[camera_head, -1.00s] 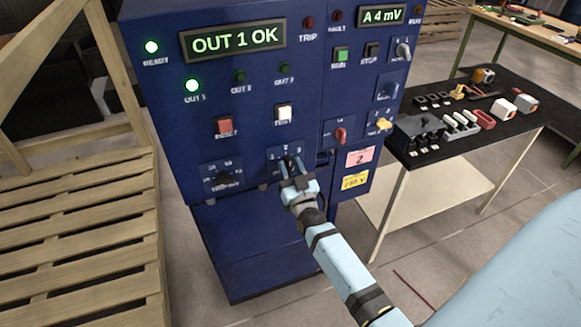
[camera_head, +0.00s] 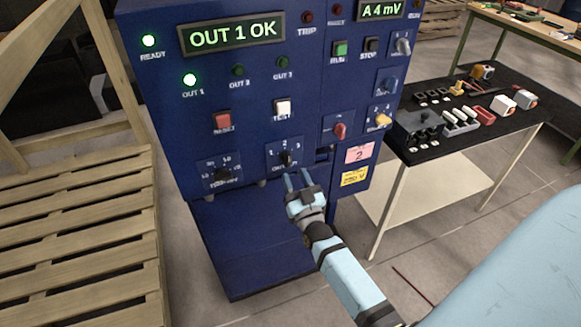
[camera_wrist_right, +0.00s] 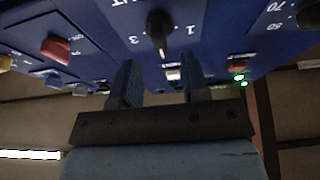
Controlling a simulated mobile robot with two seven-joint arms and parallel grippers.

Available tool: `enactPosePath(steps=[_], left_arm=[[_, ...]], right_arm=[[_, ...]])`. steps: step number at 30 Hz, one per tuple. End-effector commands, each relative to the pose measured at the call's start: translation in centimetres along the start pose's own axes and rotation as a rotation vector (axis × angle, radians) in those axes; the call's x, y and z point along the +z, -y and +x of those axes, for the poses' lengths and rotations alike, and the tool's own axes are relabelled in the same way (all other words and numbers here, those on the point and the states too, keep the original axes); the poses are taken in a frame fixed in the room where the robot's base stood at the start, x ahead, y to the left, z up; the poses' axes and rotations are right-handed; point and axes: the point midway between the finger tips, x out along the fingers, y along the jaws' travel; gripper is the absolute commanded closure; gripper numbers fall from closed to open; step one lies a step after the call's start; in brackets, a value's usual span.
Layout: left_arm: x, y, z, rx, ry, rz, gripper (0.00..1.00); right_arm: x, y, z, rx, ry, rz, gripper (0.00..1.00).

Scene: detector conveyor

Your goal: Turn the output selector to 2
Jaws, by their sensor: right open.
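The output selector (camera_head: 286,158) is a dark knob low on the blue panel, with the numbers 1, 2 and 3 around it. In the right wrist view the knob (camera_wrist_right: 158,30) has a light pointer line, directed between the 3 and the 1, toward the panel's upper side. The display (camera_head: 232,36) reads OUT 1 OK, and the green OUT 1 lamp (camera_head: 190,79) is lit. My right gripper (camera_head: 297,178) is open and empty, just below and in front of the knob, apart from it. Its two fingers (camera_wrist_right: 158,68) show spread in the right wrist view. My left gripper is not in view.
A red button (camera_head: 223,121), a white TEST button (camera_head: 282,107) and another dark knob (camera_head: 222,175) are nearby on the panel. A red knob (camera_head: 340,131) sits to the right. A wooden slatted rack (camera_head: 80,235) stands left, a black-topped table (camera_head: 470,137) right.

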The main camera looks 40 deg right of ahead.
Motion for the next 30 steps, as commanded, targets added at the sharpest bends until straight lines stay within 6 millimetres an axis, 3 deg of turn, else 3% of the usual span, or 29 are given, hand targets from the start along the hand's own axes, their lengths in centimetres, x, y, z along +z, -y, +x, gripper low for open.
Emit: enactPosePath(steps=[1, 6, 12, 30], left_arm=[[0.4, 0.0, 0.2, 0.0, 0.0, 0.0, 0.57], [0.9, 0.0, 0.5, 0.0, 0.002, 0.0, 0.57], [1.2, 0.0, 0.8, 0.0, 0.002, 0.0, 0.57], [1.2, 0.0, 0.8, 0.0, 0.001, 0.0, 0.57]], right_arm=[[0.2, 0.0, -1.5, 0.0, 0.004, 0.0, 0.58], [0.2, 0.0, -5.3, -0.001, 0.003, -0.001, 0.58], [0.1, 0.1, -8.1, -0.001, 0.001, 0.0, 0.58], [0.0, 0.0, -9.0, 0.0, 0.0, 0.0, 0.58]])
